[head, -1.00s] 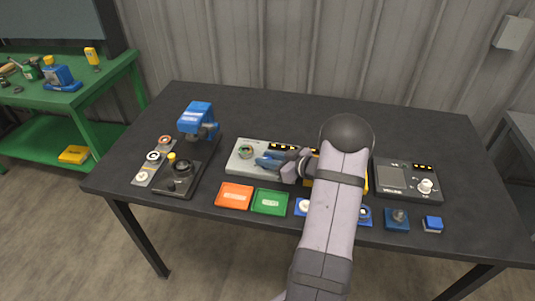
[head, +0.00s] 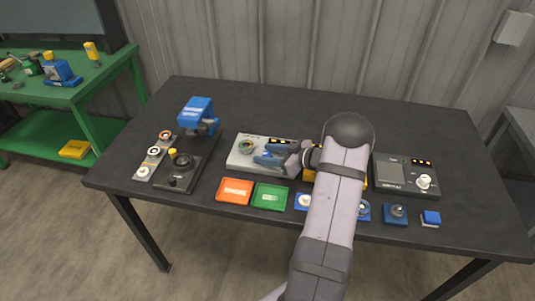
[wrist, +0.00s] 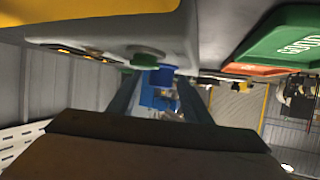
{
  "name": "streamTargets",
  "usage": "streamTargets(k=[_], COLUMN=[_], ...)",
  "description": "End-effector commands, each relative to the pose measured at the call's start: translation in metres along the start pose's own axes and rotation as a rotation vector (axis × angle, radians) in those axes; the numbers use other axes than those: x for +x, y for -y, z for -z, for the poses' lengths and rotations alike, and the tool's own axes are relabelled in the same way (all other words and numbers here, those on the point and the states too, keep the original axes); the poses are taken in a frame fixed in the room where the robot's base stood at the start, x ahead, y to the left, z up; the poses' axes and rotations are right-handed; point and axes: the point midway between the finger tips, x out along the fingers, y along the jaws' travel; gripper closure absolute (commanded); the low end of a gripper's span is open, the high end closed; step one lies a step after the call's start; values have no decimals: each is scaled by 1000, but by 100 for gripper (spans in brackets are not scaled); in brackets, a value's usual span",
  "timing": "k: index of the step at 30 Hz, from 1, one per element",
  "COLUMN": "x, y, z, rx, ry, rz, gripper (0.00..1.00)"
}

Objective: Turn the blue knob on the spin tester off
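The spin tester, a light grey box (head: 240,163), lies mid-table with a round green-rimmed part (head: 247,146) on its left top; it also shows at the top of the wrist view (wrist: 165,35). My gripper (head: 262,157) reaches in from the right, low over the tester. Its two blue fingers are spread apart with a gap between them. In the wrist view, a small blue piece (wrist: 162,77), which looks like the knob, shows between the fingers beside the green part. I cannot tell whether a finger touches it. My arm hides the tester's right end.
Orange (head: 235,191) and green (head: 270,196) trays lie in front of the tester. A blue-headed press (head: 197,110) stands left. The back of the table is clear.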

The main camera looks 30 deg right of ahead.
Motion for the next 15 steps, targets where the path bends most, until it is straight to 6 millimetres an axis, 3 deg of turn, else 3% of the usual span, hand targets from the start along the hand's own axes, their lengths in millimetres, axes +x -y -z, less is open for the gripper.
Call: streamTargets(k=[8, 15], x=[-4, -33], y=[0, -1], z=[-1, -2], rx=[1, 0], ry=[0, 1], rz=[-2, -4], gripper=[55, 55])
